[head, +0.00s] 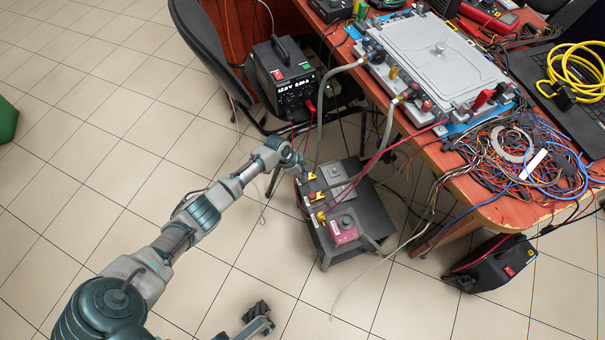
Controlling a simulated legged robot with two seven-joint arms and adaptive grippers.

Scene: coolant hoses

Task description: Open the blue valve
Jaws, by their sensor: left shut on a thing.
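The dark box (375,218) with hose fittings stands low on the floor beside the table. Along its left side are several small yellow handles or tags (316,196). My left gripper (301,170) reaches the box's far left corner and is shut on the blue valve there. The gripper mostly covers the blue valve, so its handle angle cannot be made out. My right gripper (258,312) shows only in part at the bottom edge, well away from the box; its jaw state is unclear.
A black power supply (285,78) sits by a chair behind the box. The wooden table (505,211) carries a grey unit (437,60) and a tangle of wires (515,150). Hoses run from the unit to the box. A black case (493,267) stands at right.

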